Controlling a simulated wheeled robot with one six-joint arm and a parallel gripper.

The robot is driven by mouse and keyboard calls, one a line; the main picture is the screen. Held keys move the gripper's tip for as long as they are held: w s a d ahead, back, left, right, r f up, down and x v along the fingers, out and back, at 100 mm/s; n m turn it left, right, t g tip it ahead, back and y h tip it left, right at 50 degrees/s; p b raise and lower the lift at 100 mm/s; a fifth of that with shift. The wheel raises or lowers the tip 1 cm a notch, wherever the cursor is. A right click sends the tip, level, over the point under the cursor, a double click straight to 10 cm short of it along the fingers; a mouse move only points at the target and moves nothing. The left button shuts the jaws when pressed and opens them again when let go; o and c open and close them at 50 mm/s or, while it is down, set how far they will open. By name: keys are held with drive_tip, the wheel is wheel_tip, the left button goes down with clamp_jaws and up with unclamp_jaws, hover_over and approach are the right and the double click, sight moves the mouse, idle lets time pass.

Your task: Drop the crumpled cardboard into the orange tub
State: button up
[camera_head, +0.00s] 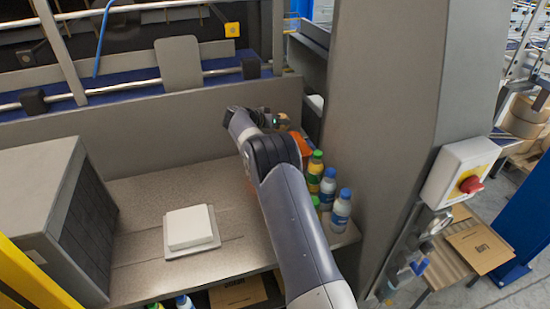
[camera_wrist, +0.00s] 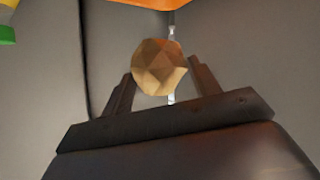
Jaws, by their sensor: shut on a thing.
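The crumpled cardboard (camera_wrist: 158,66) is a tan, faceted ball held between the two dark fingers of my gripper (camera_wrist: 160,84) in the wrist view. My gripper is shut on it. In the head view, my gripper (camera_head: 272,119) is off the counter near the back panel, and a small brownish patch at its end is too small to make out well. The orange tub (camera_head: 303,144) shows only in part behind my arm, just below and right of my gripper. An orange edge (camera_wrist: 165,2) also shows at the top of the wrist view.
Several bottles with green and blue caps (camera_head: 341,210) stand on the counter right of my arm. A white block on a plate (camera_head: 190,228) lies left of it. A grey box (camera_head: 45,215) stands at far left. A tall grey column (camera_head: 390,90) rises at right.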

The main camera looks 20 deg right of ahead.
wheel_tip(320, 180, down, 4)
drive_tip(key=shift+f+b, duration=0.2)
drive_tip(key=shift+b, duration=0.55)
drive_tip(key=shift+f+b, duration=0.4)
drive_tip(key=shift+b, duration=0.35)
drive_tip(key=o, duration=1)
drive_tip(key=b+v, duration=0.2)
drive_tip(key=v, duration=0.9)
drive_tip(key=shift+w+d, duration=0.1)
drive_tip(key=shift+d, duration=0.05)
